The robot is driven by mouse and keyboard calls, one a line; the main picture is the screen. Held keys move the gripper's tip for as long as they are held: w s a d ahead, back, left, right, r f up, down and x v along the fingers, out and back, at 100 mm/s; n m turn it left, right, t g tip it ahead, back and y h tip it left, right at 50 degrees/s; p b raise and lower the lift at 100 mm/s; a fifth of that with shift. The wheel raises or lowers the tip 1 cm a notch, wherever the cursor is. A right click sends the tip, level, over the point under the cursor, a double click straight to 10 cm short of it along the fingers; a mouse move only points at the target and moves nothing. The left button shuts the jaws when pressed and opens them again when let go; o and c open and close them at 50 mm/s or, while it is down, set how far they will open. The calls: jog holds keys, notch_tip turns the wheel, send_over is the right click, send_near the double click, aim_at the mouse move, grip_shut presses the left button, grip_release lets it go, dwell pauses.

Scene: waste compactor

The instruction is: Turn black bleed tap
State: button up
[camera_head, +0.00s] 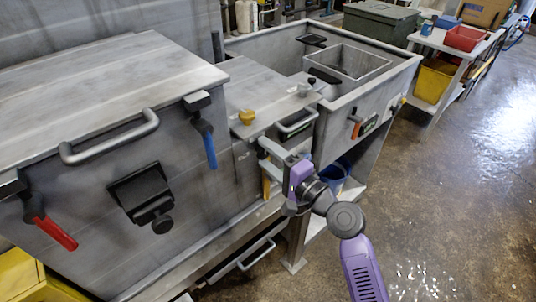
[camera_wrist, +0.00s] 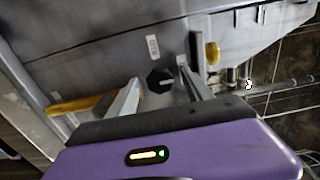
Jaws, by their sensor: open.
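A black knob (camera_wrist: 160,78), which looks like the bleed tap, sits on the grey metal panel in the wrist view, with a small white label above it. My gripper (camera_wrist: 159,76) is open, one finger on each side of the knob. I cannot tell whether either finger touches it. In the head view my gripper (camera_head: 265,154) is at the front of the middle metal cabinet, below its top edge. The knob is hidden there by my gripper.
A yellow handle (camera_wrist: 85,104) lies left of the knob, and a yellow knob (camera_wrist: 212,53) to the right. In the head view, a bar handle (camera_head: 297,124) and blue-gripped lever (camera_head: 206,138) are nearby. A blue bucket (camera_head: 332,178) stands below. The floor at right is clear.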

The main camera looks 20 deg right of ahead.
grip_shut()
jog(key=shift+f+b, duration=0.1)
jog(key=shift+b, duration=0.2)
jog(key=n+b, duration=0.2)
jog(key=shift+f+n+b, duration=0.2)
jog(key=shift+n+b, duration=0.2)
jog(key=n+b, duration=1)
jog(key=shift+n, duration=0.4)
jog(key=shift+r+n+b, duration=0.2)
jog(key=shift+n+b, duration=0.95)
jog(key=shift+n, duration=0.35)
